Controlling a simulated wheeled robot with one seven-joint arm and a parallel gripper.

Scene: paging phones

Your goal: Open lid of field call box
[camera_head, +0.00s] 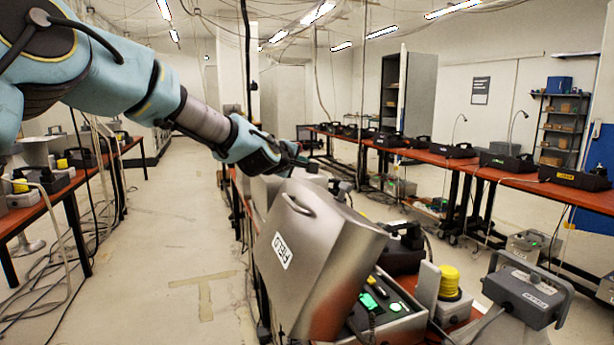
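The field call box (418,325) stands on the red table at the lower middle. Its silver lid (325,265) has a "FIELD" label and a handle (298,205). The lid stands raised and tilted, and the panel inside with green parts and a dark handset shows to its right. My gripper (292,158) is at the end of my blue arm, above and beyond the lid's top edge in the picture. It looks apart from the handle. The fingers are small and dark, so their opening cannot be made out.
A yellow-topped device (449,282) and a grey labelled unit (528,292) stand right of the box. More devices fill the table behind. Another red table (480,172) with black cases runs along the right. The floor (170,240) on the left is largely clear, with cables near the left table.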

